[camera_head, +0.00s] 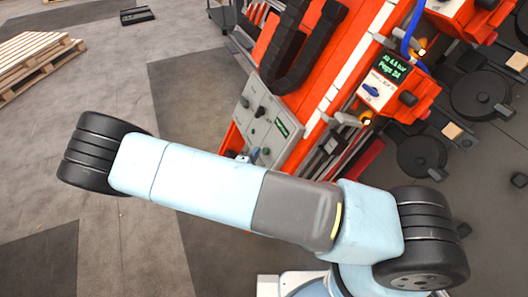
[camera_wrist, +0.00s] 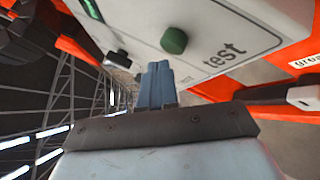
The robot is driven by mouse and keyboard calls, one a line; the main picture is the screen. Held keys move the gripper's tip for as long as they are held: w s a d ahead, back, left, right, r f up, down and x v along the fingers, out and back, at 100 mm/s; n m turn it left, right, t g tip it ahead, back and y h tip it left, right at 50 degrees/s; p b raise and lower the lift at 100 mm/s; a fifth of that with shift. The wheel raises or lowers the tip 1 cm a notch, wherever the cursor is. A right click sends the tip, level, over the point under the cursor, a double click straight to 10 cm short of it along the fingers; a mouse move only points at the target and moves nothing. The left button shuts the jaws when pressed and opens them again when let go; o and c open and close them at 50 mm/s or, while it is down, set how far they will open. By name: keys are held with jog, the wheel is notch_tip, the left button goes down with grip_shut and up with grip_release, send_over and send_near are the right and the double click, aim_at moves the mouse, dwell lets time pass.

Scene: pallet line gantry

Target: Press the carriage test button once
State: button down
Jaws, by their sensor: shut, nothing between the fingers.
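The test button is a round green button (camera_wrist: 174,41) on a pale control panel (camera_wrist: 250,22), beside the printed word "test" in the wrist view. My gripper (camera_wrist: 158,68) is shut and empty, its blue fingers together just below the button in that picture. A gap shows between fingertips and button there; I cannot tell its depth. In the head view the grey control panel (camera_head: 259,120) stands on the orange machine, with several small knobs and a green display. My arm crosses in front of the panel's lower part, and the gripper is mostly hidden there.
A black knob (camera_wrist: 118,59) sits left of the green button. The orange machine (camera_head: 275,60) has a black cable chain and a small screen box (camera_head: 385,78). Black round parts (camera_head: 480,95) stand at the right. Wooden pallets (camera_head: 38,58) lie far left; the floor between is clear.

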jog(key=shift+a, duration=0.1)
jog(key=shift+s+a+r, duration=0.3)
jog(key=shift+a+r, duration=0.1)
jog(key=shift+a, duration=0.25)
jog(key=shift+s+a+r, duration=0.35)
jog(key=shift+a+r, duration=0.05)
jog(key=shift+a, duration=0.3)
jog(key=shift+s+a+r, duration=0.3)
jog(key=shift+a+r, duration=0.1)
jog(key=shift+a, duration=0.25)
jog(key=s+d+r+m+g+h, duration=0.1)
jog(key=d+r+m+g, duration=0.55)
jog(key=d+r, duration=0.55)
jog(key=s+d+r+m+g+h, duration=0.1)
jog(key=d+r+m+g, duration=0.55)
jog(key=d+r, duration=0.6)
jog(key=s+d+r+m+t+y, duration=0.1)
jog(key=s+d+r+y, duration=0.2)
jog(key=s+r, duration=0.6)
jog(key=s+d+r+m+t+y, duration=0.2)
jog(key=s+d+r+y, duration=0.2)
jog(key=s+r, duration=0.6)
jog(key=shift+r+y, duration=0.6)
jog(key=shift+r, duration=1.15)
